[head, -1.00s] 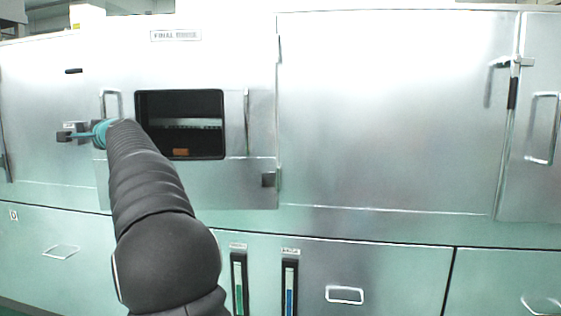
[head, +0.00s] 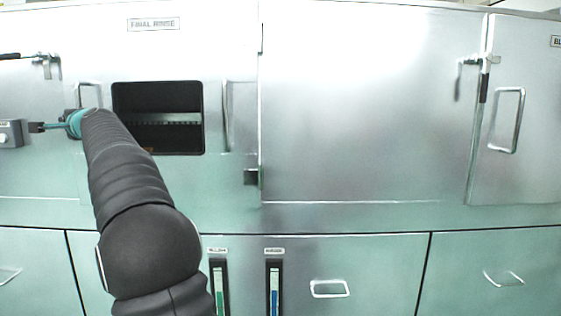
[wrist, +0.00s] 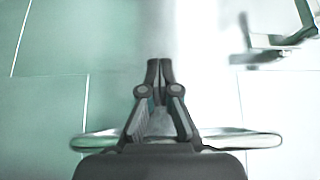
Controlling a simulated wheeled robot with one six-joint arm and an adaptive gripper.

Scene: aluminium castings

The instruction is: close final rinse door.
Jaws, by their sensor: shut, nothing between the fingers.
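The final rinse door (head: 215,170) is a steel panel with a dark window (head: 158,135), under a FINAL RINSE label (head: 153,24) in the head view. Its bar handle (head: 88,88) is at the left, partly behind my arm. I cannot tell whether a gap remains at its edge. My gripper (head: 37,127) points left, just left of the handle. In the wrist view my gripper (wrist: 159,68) is shut and empty, with its tips over a blurred steel surface. A metal bar handle (wrist: 255,140) crosses below the fingers; contact is unclear.
A latch lever (head: 48,65) is on the panel at upper left, with a grey switch box (head: 8,133) below it. A large steel panel (head: 360,110) and another handled door (head: 505,120) are to the right. Lower drawers carry handles (head: 330,289).

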